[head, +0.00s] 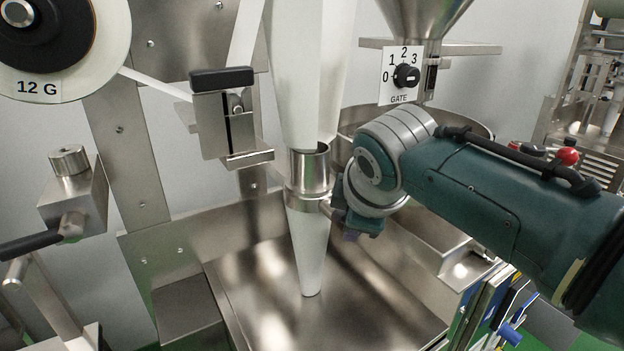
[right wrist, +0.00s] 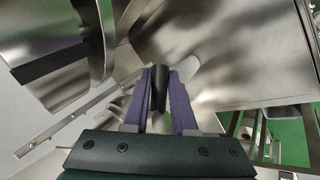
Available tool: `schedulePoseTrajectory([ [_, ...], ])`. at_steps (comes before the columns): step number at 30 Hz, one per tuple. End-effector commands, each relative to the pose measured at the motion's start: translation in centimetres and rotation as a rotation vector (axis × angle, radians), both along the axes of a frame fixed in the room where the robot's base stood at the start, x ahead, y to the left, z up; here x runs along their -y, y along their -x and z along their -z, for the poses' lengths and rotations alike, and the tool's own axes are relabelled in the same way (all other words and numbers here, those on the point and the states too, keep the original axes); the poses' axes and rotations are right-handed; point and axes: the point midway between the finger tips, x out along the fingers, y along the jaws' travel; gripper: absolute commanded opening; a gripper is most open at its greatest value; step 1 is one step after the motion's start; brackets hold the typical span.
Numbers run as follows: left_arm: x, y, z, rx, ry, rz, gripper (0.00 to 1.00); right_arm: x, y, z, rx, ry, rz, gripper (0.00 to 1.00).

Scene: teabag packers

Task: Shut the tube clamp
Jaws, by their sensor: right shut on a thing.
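The tube clamp (head: 308,198) is a steel band around the metal forming tube. White film hangs from it in a narrowing sleeve (head: 308,250). My right gripper (right wrist: 160,74) comes in from the right beside the clamp, its purple fingers mostly hidden behind the wrist in the head view. In the right wrist view it is shut on a dark cylindrical handle (right wrist: 160,92); this looks like the clamp's lever. Whether the clamp band is open or closed cannot be told. My left gripper is not in view.
A steel tray (head: 390,318) lies below the tube. A film reel (head: 95,70) marked 12 G is at the upper left. A gate dial (head: 406,75) and a hopper (head: 425,15) are above my right arm. A black-handled lever (head: 30,244) is at the left.

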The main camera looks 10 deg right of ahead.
Motion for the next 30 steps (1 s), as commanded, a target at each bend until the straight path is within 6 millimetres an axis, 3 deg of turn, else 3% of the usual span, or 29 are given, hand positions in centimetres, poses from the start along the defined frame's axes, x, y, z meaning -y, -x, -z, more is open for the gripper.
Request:
schedulePoseTrajectory([
  [8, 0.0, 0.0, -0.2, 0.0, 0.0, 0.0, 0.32, -0.6, 0.1, 0.7, -0.085, -0.249, 0.002, 0.0],
  [21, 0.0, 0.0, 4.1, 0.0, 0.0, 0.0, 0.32, -2.0, 0.5, 1.7, -0.215, -0.61, -0.003, 0.0],
  [30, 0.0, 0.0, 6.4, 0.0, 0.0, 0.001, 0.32, -2.6, 0.8, 1.6, -0.273, -0.76, -0.002, 0.0],
])
